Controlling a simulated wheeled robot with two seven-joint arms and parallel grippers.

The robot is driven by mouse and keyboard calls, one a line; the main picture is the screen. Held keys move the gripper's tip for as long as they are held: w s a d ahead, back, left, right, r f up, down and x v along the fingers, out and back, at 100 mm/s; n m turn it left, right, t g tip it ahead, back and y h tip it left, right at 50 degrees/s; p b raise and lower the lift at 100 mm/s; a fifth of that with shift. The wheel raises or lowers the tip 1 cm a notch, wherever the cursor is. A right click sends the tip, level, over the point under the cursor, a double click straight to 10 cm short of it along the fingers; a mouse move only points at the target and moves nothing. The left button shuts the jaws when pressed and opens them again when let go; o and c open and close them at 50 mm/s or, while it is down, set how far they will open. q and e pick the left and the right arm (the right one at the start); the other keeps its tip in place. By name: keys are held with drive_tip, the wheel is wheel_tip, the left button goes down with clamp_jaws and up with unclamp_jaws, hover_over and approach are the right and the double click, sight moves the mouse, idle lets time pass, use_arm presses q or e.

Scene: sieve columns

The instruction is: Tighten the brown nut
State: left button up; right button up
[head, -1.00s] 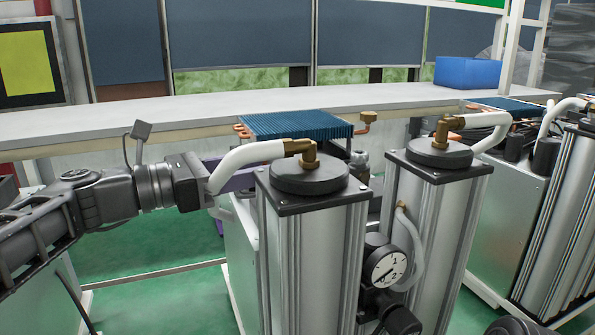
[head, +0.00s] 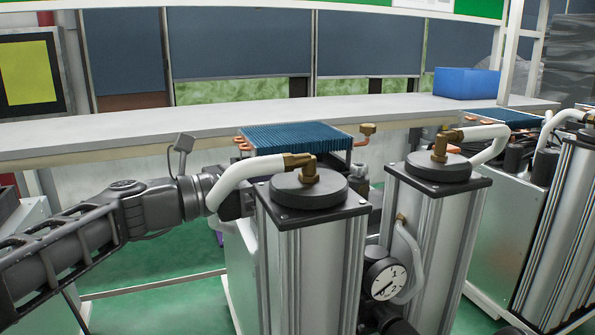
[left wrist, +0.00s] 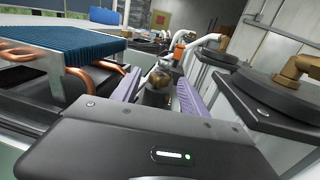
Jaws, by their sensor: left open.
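In the left wrist view a rounded brown nut (left wrist: 161,76) sits on top of a dark upright fitting. My left gripper (left wrist: 157,88) is open, and its two purple fingers point toward the nut, one on each side of the line to it. The nut appears between the fingers; whether they reach around it I cannot tell. In the head view the near column (head: 308,240) with its black cap hides my left fingers, and I cannot make out the nut there. My right gripper is in neither view.
A blue finned cooler (head: 297,137) with copper pipes stands behind the near column and left of my fingers in the wrist view. A second column (head: 430,230) and a gauge (head: 384,280) stand to the right.

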use_arm(q)
drive_tip(key=shift+x, duration=1.05)
drive_tip(key=shift+c, duration=0.3)
clamp_jaws()
